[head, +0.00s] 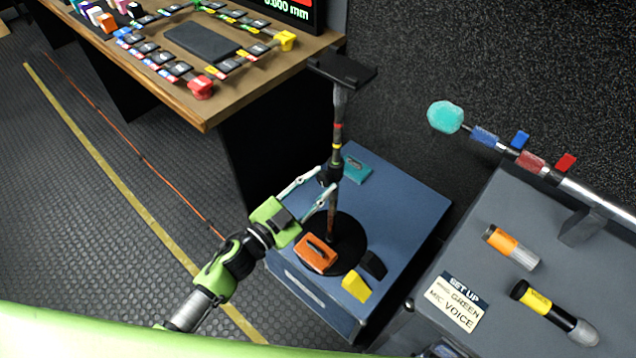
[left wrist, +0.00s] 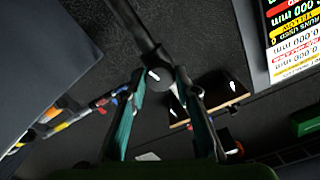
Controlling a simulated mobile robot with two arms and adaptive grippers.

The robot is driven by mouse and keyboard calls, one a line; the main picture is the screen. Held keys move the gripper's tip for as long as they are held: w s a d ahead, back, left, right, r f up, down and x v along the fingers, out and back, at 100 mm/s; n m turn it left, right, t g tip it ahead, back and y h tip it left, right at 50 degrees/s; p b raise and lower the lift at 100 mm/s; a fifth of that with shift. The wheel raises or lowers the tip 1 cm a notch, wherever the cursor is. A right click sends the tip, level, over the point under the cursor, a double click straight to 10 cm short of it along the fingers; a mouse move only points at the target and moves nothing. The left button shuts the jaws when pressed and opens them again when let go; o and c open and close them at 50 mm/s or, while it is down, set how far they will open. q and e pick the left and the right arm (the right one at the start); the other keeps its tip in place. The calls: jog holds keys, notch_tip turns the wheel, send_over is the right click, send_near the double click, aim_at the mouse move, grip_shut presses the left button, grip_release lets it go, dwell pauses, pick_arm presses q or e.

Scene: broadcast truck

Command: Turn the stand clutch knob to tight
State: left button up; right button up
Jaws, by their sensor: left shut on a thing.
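The stand (head: 333,215) is a thin upright pole with red and yellow bands, a round black base and a flat black plate on top. Its dark clutch knob (head: 329,174) sits partway up the pole. My left gripper (head: 328,181) reaches in from the left with its fingers on either side of the knob, shut on it. In the left wrist view the knob (left wrist: 160,77) shows between the fingertips, in line with the dark pole (left wrist: 142,30). I cannot read any tight mark on the knob. My right gripper is not in view.
The stand is on a blue case (head: 300,283) with orange, yellow, black and teal blocks around its base. A wooden desk (head: 270,88) is at upper left. A grey case (head: 500,205) at right carries microphones, a sign and a boom pole (head: 590,195) with a teal end.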

pick_arm(q)
jog(key=o, duration=1.1)
jog(key=shift+s+a, duration=0.1)
jog(key=shift+s, duration=0.05)
jog(key=v, duration=1.1)
jog(key=shift+s+a, duration=0.2)
jog(key=shift+s, duration=0.1)
jog(key=shift+f, duration=0.15)
